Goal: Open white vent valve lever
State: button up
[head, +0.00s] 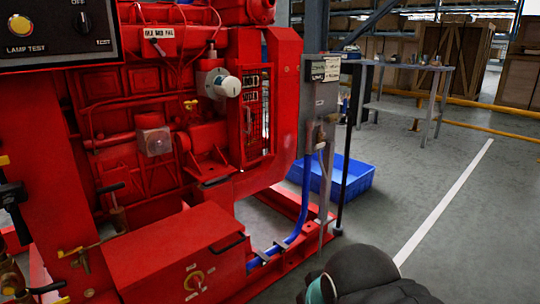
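The red diesel pumpset (135,120) fills the left half of the head view. A white round knob-like part (226,86) sticks out to the right from a pale fitting on its upper middle. I cannot tell whether this is the vent valve lever, and no clearly white lever shows. Small yellow handles (190,104) and a black lever handle (110,188) are on the pumpset. A dark rounded part of my arm with a teal band shows at the bottom right of centre, apart from the pumpset in the picture. My gripper is not in view.
A grey box on a post (320,85), a blue cable (300,215) and a blue crate (345,178) are to the right. Grey floor is clear further right, before a metal table (405,63).

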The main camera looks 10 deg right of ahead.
aim_at(322, 144)
jog(key=u, duration=0.05)
jog(key=i, duration=1.05)
jog(key=z, duration=0.9)
